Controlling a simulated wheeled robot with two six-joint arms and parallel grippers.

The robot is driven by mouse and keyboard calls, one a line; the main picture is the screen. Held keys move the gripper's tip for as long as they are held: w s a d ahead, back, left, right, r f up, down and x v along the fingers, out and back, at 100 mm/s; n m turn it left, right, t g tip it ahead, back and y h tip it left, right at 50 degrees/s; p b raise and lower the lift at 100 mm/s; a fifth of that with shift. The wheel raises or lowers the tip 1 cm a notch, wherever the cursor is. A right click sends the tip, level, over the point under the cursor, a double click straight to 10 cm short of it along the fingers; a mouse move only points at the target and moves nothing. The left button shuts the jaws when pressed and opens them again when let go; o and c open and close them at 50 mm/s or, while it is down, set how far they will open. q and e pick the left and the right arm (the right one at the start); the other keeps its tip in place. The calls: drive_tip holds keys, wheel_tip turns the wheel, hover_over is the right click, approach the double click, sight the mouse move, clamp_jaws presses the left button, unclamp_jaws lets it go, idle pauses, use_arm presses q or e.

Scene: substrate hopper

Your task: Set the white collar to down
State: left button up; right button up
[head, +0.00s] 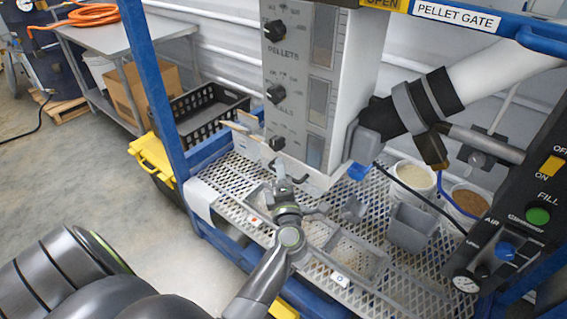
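My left gripper (284,180) reaches up from the bottom middle to just under the lower front edge of the tall grey hopper housing (297,95). A small pale piece (280,166) shows at its fingertips, below the lowest black knob (277,143). I cannot tell whether this piece is the white collar, whether it is up or down, or whether the fingers hold it. The fingers are too small to tell open from shut. My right gripper is not in view.
A metal mesh shelf (405,262) spans below the housing, with a grey scoop-like bin (410,228) and pellet buckets (414,177) at right. A control box (515,215) stands far right. A blue post (158,75) and black crate (205,112) are at left.

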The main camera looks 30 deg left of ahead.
use_arm(q)
drive_tip(key=shift+s+r, duration=0.1)
drive_tip(key=shift+r, duration=0.05)
drive_tip(key=shift+c, duration=0.4)
clamp_jaws()
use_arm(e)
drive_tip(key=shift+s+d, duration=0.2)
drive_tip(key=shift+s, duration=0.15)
